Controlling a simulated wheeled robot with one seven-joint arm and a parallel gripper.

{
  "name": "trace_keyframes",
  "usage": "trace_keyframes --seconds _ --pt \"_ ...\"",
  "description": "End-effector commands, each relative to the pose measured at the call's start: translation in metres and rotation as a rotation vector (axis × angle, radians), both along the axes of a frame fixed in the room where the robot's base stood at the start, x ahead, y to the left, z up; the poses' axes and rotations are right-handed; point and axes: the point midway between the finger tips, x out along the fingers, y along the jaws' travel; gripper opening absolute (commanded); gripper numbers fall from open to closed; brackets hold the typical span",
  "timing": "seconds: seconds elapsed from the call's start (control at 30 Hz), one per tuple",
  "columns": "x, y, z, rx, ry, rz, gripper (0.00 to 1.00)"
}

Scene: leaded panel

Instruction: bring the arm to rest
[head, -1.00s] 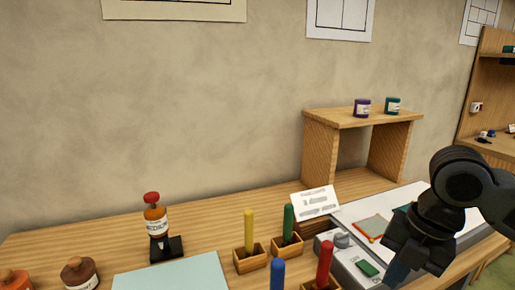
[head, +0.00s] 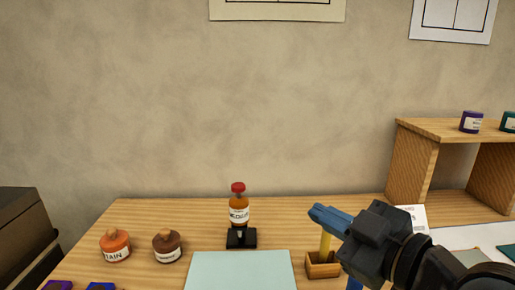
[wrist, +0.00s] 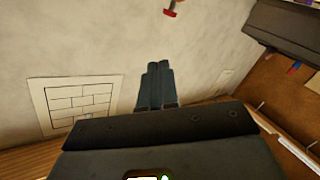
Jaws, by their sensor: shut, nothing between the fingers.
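My gripper (head: 318,214) is in the head view at the lower right, its blue fingers pointing left. In the wrist view its two fingers (wrist: 155,85) lie side by side, shut with nothing between them. In the head view it is in front of the yellow-handled tool (head: 326,243) and hides part of it. The wrist view shows mostly wall beyond the fingertips, with nothing seen touching them.
An amber bottle with a red cap (head: 239,206) stands on a black base. Orange (head: 115,246) and brown (head: 167,247) jars stand left of it. A pale blue sheet (head: 240,271) lies in front. A wooden shelf (head: 416,170) with small jars stands at right.

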Motion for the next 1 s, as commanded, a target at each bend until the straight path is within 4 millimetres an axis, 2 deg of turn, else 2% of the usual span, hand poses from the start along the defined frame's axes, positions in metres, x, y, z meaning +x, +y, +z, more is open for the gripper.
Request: trace_keyframes --seconds 0.03,0.23,0.47,0.67,0.8,1.0 --pt "-0.005 0.006 -0.004 0.081 0.014 -0.032 0.0" --pt "-0.026 0.006 -0.026 0.352 0.073 -0.197 0.0" --pt "-0.074 -0.004 -0.076 0.565 0.166 -0.393 0.0" --pt "-0.137 -0.018 -0.125 0.655 0.244 -0.552 0.0" --pt "-0.191 -0.032 -0.153 0.664 0.284 -0.643 0.0" --pt "-0.272 -0.058 -0.176 0.614 0.318 -0.724 0.0"
